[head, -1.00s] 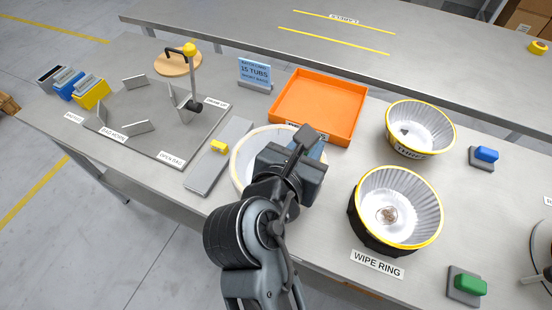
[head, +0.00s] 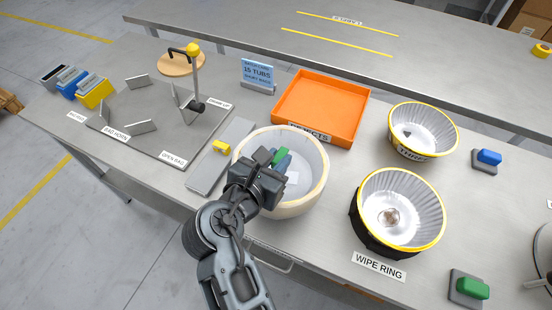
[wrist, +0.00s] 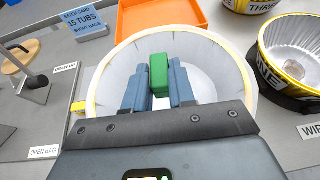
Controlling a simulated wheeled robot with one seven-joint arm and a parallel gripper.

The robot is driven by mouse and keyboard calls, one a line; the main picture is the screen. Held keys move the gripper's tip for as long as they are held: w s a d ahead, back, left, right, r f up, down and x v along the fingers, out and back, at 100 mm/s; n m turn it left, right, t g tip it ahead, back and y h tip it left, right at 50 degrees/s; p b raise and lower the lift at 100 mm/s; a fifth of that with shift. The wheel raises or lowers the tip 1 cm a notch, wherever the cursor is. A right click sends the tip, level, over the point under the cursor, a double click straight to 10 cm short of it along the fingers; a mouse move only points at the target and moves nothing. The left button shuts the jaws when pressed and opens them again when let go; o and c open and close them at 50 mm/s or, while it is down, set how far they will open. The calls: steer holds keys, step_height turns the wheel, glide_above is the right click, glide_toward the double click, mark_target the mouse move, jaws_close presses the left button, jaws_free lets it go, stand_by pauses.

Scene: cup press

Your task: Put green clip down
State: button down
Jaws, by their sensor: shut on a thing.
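The green clip (wrist: 159,74) is between the blue-grey fingers of my gripper (wrist: 159,90) in the wrist view. In the head view the clip (head: 281,156) shows as a small green block at the tips of my gripper (head: 279,163). My gripper is shut on it and holds it over the white, cream-rimmed tub (head: 318,190). A white patch lies on the tub's floor. I cannot tell how high the clip is above it.
A grey strip with a yellow clip (head: 222,146) lies left of the tub. An orange rejects tray (head: 325,105) is behind it. Two ribbed yellow-rimmed bins (head: 401,240) (head: 441,117) stand right. A blue block (head: 489,157) and another green block (head: 473,289) sit on grey pads farther right.

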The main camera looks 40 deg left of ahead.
steer(key=shift+f, duration=0.15)
steer(key=shift+f, duration=0.55)
steer(key=c, duration=0.9)
jaws_free()
steer(key=shift+c, duration=0.2)
steer(key=shift+r, duration=0.15)
steer(key=shift+r, duration=0.35)
steer(key=v, duration=1.2)
steer(key=shift+r, duration=0.3)
